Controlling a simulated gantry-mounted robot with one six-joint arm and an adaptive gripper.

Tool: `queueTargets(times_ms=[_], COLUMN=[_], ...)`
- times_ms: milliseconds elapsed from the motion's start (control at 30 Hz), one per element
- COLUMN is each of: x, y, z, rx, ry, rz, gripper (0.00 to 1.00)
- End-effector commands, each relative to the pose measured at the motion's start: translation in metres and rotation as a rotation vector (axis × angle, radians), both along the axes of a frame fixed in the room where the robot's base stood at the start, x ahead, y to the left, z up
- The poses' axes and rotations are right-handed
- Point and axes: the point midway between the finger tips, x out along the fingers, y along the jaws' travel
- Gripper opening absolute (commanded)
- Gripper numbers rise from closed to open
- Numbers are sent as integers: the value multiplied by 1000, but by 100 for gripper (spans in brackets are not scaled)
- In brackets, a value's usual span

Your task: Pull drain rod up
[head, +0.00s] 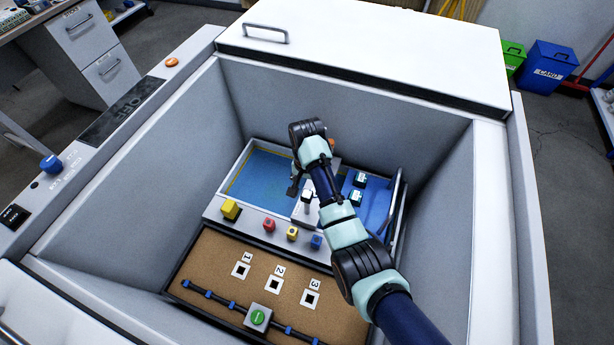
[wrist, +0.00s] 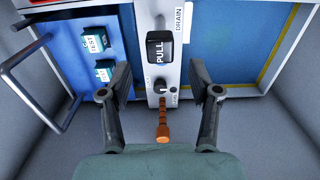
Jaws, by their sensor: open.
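The drain rod's black handle (wrist: 160,47), marked PULL, stands on the white divider panel beside a DRAIN label (wrist: 179,18) in the wrist view. My gripper (wrist: 159,78) is open and empty. Its two fingers are spread to the left and right of the panel, and the handle lies a little beyond the fingertips, apart from them as seen. In the head view, my arm reaches down into the sink-like bay over the divider. The arm partly hides the rod there, and the gap to it is hard to judge.
An orange-brown handle (wrist: 162,122) shows between the fingers. A blue tray (head: 262,172) lies left of the divider; small TEST boxes (head: 360,179) and a metal bar handle (head: 394,205) are on the right. Yellow, red and blue blocks line the front ledge. Grey walls enclose the bay.

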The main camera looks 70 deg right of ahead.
Motion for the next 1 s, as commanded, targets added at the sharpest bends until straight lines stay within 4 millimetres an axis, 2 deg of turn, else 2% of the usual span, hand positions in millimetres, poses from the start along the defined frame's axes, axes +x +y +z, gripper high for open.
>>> queueTargets(times_ms=[100, 300, 1000], x=[1, 0, 0], y=[-1, 0, 0], z=[30, 58, 62], rx=[-3, 0, 0], ry=[-3, 0, 0], rz=[0, 0, 0], gripper=[62, 62, 62])
